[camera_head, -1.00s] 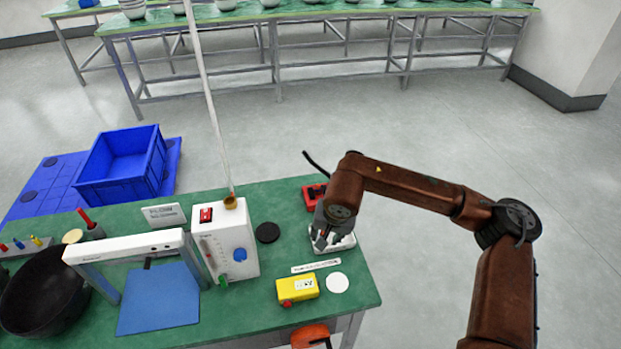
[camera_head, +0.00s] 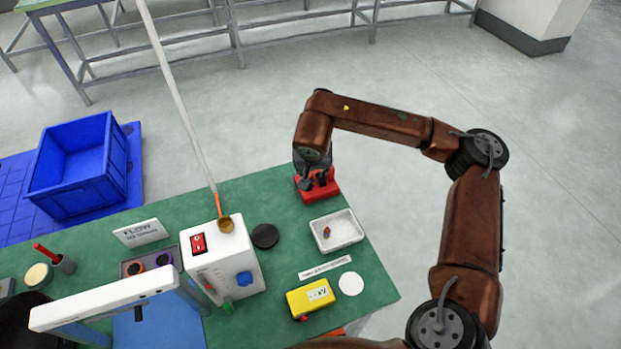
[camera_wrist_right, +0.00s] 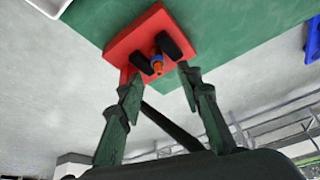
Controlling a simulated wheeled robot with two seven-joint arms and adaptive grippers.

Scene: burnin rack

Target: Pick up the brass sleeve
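My right gripper (camera_head: 313,181) reaches down over a red block (camera_head: 318,190) at the back right of the green table. In the right wrist view its two dark fingertips (camera_wrist_right: 157,50) stand apart, one on each side of a small orange and blue piece (camera_wrist_right: 157,66) on the red block (camera_wrist_right: 130,42). I cannot tell whether they touch it, or whether this piece is the brass sleeve. A brass-coloured ring (camera_head: 226,224) sits on top of the white flow unit (camera_head: 232,262), at the foot of a long pale tube. My left gripper is not in view.
A white tray (camera_head: 350,242) with a small red and blue piece (camera_head: 327,232) lies in front of the red block. A yellow box (camera_head: 310,297), a white disc (camera_head: 350,284) and a black disc (camera_head: 265,236) are nearby. A blue crate (camera_head: 80,165) stands left.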

